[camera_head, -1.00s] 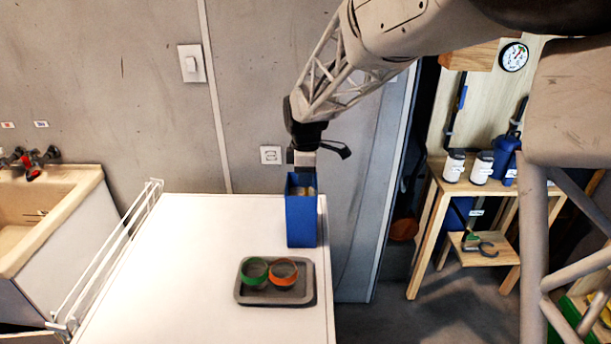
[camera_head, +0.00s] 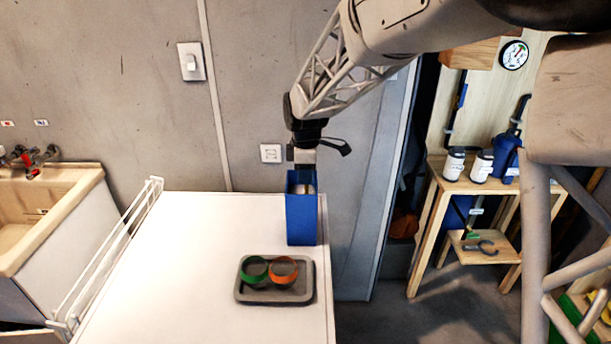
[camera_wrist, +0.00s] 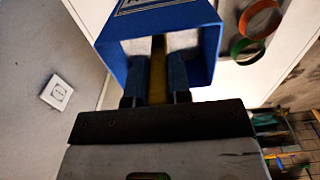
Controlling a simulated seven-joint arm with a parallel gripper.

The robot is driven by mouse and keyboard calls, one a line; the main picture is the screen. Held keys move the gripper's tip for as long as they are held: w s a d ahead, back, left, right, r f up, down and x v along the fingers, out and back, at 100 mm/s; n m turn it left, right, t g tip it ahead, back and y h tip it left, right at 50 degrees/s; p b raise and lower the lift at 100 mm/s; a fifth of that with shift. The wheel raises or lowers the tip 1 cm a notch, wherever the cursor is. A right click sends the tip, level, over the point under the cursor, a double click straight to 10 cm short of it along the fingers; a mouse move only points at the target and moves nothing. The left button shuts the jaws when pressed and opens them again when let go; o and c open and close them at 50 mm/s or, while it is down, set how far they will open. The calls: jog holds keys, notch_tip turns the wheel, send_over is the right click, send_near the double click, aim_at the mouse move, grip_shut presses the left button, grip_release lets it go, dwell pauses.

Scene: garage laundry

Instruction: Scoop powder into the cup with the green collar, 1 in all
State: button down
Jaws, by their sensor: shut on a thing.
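A tall blue box (camera_head: 301,220) stands open-topped at the far right end of the white table. My gripper (camera_wrist: 156,88) points down at the mouth of this box, which also shows in the wrist view (camera_wrist: 207,45). Its fingers are shut on a yellow-brown scoop handle (camera_wrist: 158,62) that runs down into the box. The scoop's bowl is hidden, and a pale grey surface, perhaps powder, shows inside. The cup with the green collar (camera_head: 254,267) stands on a grey tray (camera_head: 272,297) in front of the box. The green collar also shows in the wrist view (camera_wrist: 247,52).
A cup with an orange collar (camera_head: 284,268) stands right of the green one on the tray. The white table (camera_head: 180,270) is clear to the left, with a white rail (camera_head: 118,250) along its left edge. A wall (camera_head: 250,90) rises close behind the box.

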notch_tip(320, 180, up, 14)
jog(key=shift+f, duration=0.2)
dwell(1.3)
jog(key=shift+s+f, duration=0.1)
dwell(0.5)
jog(key=s+a+f+n, duration=0.5)
jog(key=s+n, duration=0.2)
jog(key=s+a+f+n, duration=0.5)
jog(key=s+n, duration=0.1)
jog(key=s, duration=0.2)
jog(key=shift+f+n, duration=0.2)
jog(key=shift+n, duration=0.2)
jog(key=shift+s, duration=0.15)
jog(key=s+a+f+t+h, duration=0.5)
jog(key=a+f+t+h, duration=0.3)
jog(key=h, duration=0.6)
jog(key=shift+s+a+f+t, duration=0.35)
jog(key=shift+a+t, duration=0.15)
jog(key=shift+a, duration=0.2)
dwell(0.4)
